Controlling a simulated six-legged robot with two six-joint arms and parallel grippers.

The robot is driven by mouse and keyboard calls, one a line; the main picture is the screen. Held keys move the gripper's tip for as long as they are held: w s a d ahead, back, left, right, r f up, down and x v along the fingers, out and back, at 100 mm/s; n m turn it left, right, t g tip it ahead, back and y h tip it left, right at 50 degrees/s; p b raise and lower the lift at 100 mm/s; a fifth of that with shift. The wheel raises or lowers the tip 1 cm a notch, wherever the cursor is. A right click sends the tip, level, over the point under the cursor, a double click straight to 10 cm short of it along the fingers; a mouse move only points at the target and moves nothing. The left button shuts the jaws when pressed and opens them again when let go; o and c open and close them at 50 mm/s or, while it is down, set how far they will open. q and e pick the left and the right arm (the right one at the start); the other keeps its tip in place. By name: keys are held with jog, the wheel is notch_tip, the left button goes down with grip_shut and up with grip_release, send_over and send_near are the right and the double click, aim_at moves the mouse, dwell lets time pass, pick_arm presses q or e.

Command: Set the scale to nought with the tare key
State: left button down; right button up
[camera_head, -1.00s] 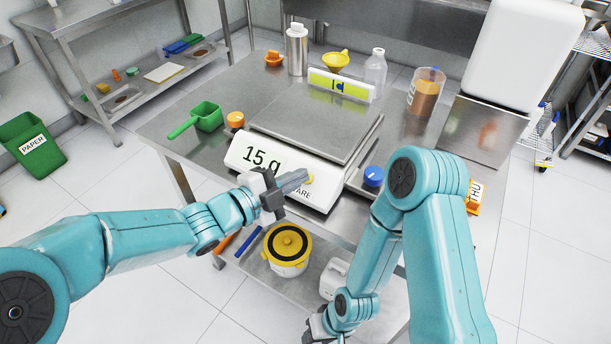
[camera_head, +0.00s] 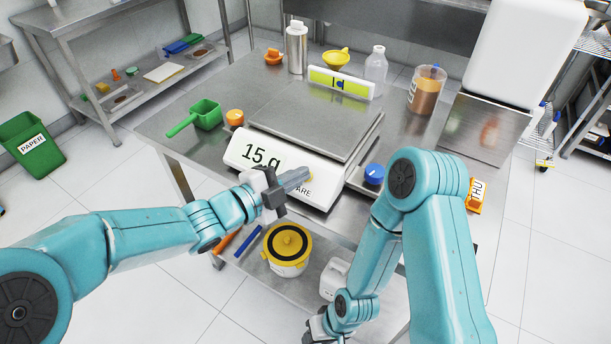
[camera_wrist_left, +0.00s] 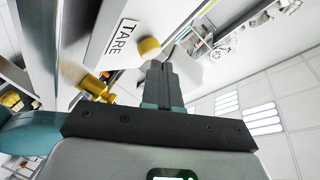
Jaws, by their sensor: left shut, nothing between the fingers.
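The white scale (camera_head: 240,151) with a steel platform (camera_head: 318,118) stands on the steel table, and its display reads 15 g. Its tare key (camera_wrist_left: 149,48) is a yellow round button beside the TARE label (camera_wrist_left: 122,38) in the left wrist view. In the head view the key is mostly hidden behind my left fingertips. My left gripper (camera_head: 304,174) is shut and empty, with its tips close to the key; I cannot tell whether they touch it. My right gripper (camera_head: 316,326) is low at the bottom edge, partly hidden, its jaws unclear.
A blue knob (camera_head: 374,174) is right of the scale. A green scoop (camera_head: 206,115) and an orange-topped item (camera_head: 235,118) stand to its left. Behind are a metal bottle (camera_head: 297,50), a clear bottle (camera_head: 376,68) and a brown-filled jar (camera_head: 427,90).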

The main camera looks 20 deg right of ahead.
pick_arm(q)
jog(key=shift+w+d+f+b, duration=0.15)
jog(key=shift+d+f+b, duration=0.1)
jog(key=shift+f+b, duration=0.2)
dwell(0.7)
jog(key=shift+r, duration=0.1)
jog(key=shift+s+a+r, duration=0.35)
jog(key=shift+a+r, duration=0.1)
jog(key=shift+r, duration=0.25)
jog(key=shift+s+a+r+p, duration=0.3)
jog(key=shift+a+r+p, duration=0.1)
jog(key=shift+r, duration=0.25)
jog(key=shift+s+a+r+p, duration=0.35)
jog(key=shift+a+r+p, duration=0.1)
jog(key=shift+r, duration=0.2)
jog(key=shift+s+a+r+p, duration=0.3)
jog(key=shift+a+r+p, duration=0.1)
jog(key=shift+r, duration=0.25)
jog(key=shift+w, duration=0.1)
